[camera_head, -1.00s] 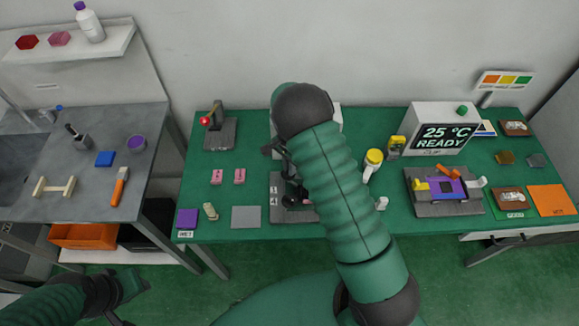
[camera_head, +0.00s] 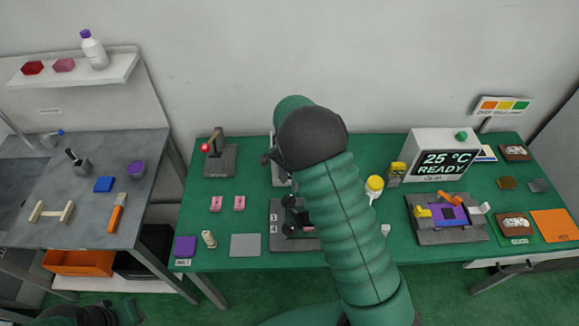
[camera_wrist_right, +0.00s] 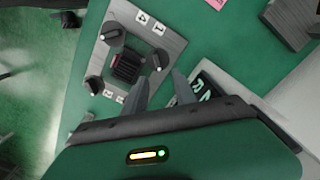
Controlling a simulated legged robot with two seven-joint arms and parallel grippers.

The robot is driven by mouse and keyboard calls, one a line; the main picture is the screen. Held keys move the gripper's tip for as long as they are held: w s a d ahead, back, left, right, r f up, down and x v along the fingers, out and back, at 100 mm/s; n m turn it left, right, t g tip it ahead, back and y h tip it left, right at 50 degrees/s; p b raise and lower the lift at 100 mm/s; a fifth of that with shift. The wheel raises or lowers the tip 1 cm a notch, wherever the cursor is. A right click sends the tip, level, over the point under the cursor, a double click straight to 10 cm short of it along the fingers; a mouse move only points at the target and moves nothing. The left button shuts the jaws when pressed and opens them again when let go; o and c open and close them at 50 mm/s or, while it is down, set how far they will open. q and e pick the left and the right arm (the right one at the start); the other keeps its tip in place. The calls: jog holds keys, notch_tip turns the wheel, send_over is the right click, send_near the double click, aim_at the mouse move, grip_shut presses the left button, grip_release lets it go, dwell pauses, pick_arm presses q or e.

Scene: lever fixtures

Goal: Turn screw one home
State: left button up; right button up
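The screw fixture is a grey plate (camera_wrist_right: 170,40) with a dark red ribbed block (camera_wrist_right: 126,67) in the middle and dark screw knobs around it. In the right wrist view one knob (camera_wrist_right: 160,58) is on the side of label 1 (camera_wrist_right: 158,27), another (camera_wrist_right: 112,33) near label 4, and a third (camera_wrist_right: 95,85) near the lower labels. My right gripper (camera_wrist_right: 160,84) is open, its fingertips just short of the knob on the label 1 side, with nothing between them. In the head view my right arm partly hides the fixture (camera_head: 276,210). My left gripper (camera_head: 125,312) is at the lower left edge, its fingers unclear.
A display box reading READY (camera_head: 441,155) stands right of my arm. Yellow-topped bottle (camera_head: 375,184), pink pieces (camera_head: 239,203) and a red-knobbed lever (camera_head: 206,147) are nearby. A grey side bench (camera_head: 75,215) is left.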

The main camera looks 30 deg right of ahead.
notch_tip(320, 180, up, 10)
jog(key=shift+f, duration=0.25)
